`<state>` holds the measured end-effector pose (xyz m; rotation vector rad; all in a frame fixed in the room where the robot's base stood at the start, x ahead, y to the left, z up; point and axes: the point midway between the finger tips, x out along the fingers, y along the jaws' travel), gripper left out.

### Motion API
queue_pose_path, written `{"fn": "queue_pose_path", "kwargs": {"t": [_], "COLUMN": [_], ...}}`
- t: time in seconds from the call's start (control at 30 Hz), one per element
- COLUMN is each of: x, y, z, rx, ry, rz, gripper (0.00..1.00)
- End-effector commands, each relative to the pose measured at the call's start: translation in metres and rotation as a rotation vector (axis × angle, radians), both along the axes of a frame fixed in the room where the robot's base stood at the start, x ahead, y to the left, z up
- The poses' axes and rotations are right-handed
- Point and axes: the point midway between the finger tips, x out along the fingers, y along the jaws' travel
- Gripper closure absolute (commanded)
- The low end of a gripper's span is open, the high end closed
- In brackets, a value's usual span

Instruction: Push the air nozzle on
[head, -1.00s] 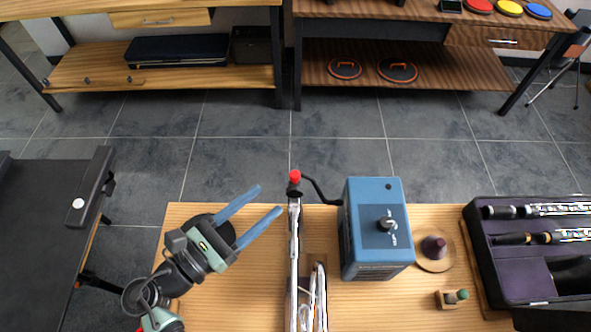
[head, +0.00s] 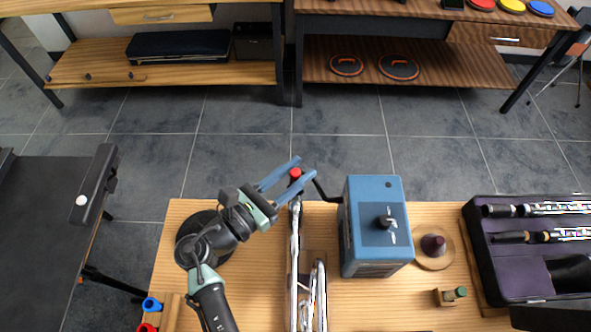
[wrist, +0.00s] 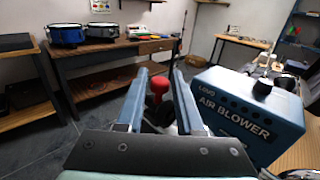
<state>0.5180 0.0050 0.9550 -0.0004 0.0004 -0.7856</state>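The air nozzle shows as a red ball-shaped knob (head: 295,173) over a dark body, at the far end of a long silvery instrument tube (head: 294,250). A black bent hose (head: 322,192) runs from it to the blue air blower (head: 377,225). My gripper (head: 304,167) is open, with its two blue fingers on either side of the red knob. In the wrist view the knob (wrist: 160,86) stands between the fingers (wrist: 160,74), with a gap visible beside it. The nozzle's dark lower part is mostly hidden, so I cannot tell how it sits on the tube.
The blower stands close to the right of the tube on the wooden table (head: 345,305). Open floor lies beyond the table edge.

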Motion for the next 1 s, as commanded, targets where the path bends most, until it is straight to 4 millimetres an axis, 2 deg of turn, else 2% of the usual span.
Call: {"fn": "queue_pose_path", "kwargs": {"t": [0.03, 0.17, 0.2, 1.0], "x": [-0.0001, -0.0001, -0.0001, -0.0001], "y": [0.0002, 0.0002, 0.0003, 0.0006], "z": [0.0001, 0.0002, 0.0002, 0.0003], "rx": [0.000, 0.000, 0.000, 0.001], "ry": [0.000, 0.000, 0.000, -0.001], "rz": [0.000, 0.000, 0.000, 0.001], "gripper": [0.75, 0.98, 1.00, 1.00]}}
